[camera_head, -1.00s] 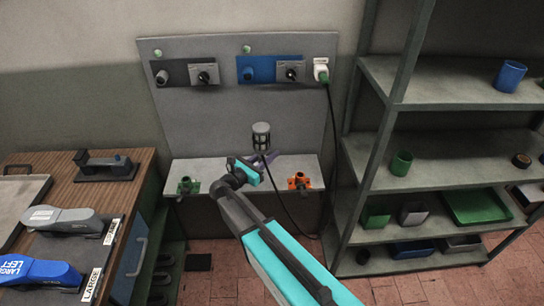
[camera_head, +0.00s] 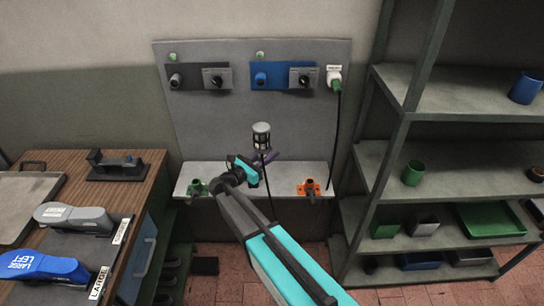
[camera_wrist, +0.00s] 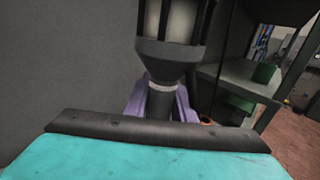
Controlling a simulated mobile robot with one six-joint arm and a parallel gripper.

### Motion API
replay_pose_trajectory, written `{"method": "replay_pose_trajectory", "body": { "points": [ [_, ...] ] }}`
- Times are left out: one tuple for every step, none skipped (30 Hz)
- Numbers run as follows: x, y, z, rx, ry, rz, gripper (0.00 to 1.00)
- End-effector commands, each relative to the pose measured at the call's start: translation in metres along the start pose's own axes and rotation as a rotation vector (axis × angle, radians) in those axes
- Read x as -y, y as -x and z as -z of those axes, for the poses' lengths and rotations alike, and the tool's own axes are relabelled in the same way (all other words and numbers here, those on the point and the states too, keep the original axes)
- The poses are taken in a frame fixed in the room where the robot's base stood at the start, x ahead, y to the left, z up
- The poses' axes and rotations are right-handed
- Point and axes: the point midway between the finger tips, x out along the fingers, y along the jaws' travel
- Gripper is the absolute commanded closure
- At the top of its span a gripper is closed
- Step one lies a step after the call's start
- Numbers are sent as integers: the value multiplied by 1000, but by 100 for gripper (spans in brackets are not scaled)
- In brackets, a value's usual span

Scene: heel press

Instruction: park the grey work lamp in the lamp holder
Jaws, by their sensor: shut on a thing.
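The grey work lamp (camera_head: 261,131) with its caged head stands upright in my gripper (camera_head: 263,157), above the grey ledge. In the wrist view the lamp (camera_wrist: 170,55) rises between the purple jaws (camera_wrist: 184,104), which are shut on its dark handle. A dark cord hangs below the lamp. On the ledge are a green holder (camera_head: 196,187), left of the lamp, and an orange holder (camera_head: 309,187), right of it. I cannot tell which is the lamp holder. The lamp is apart from both.
The ledge (camera_head: 285,177) is bare between the holders. A grey panel (camera_head: 215,120) with switches and a plugged-in cord (camera_head: 337,125) stands behind. Shelving (camera_head: 385,155) rises at the right. A wooden bench (camera_head: 135,200) with shoe forms is at the left.

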Motion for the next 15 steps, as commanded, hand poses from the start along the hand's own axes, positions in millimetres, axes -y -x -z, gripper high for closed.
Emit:
{"method": "replay_pose_trajectory", "body": {
  "points": [
    [-4, 0, -1, 1, 0, 0, 100],
    [-6, 0, -1, 1, 0, 0, 100],
    [-8, 0, -1, 1, 0, 0, 100],
    [-9, 0, 0, 1, 0, 0, 100],
    [-11, 1, -1, 1, 0, 0, 100],
    [-13, 1, -1, 1, 0, 0, 100],
    [-14, 1, -1, 1, 0, 0, 100],
    [-16, 1, -1, 1, 0, 0, 100],
    [-18, 1, -1, 1, 0, -1, 100],
    [-20, 1, -1, 1, 0, -1, 100],
    [-21, 2, -1, 1, -1, -1, 100],
    [-24, 2, -1, 1, -1, -1, 100],
    [-25, 2, -1, 1, -1, -1, 100],
    [-27, 2, -1, 1, -1, -1, 100],
    [-29, 2, -1, 1, -1, -1, 100]
  ]
}}
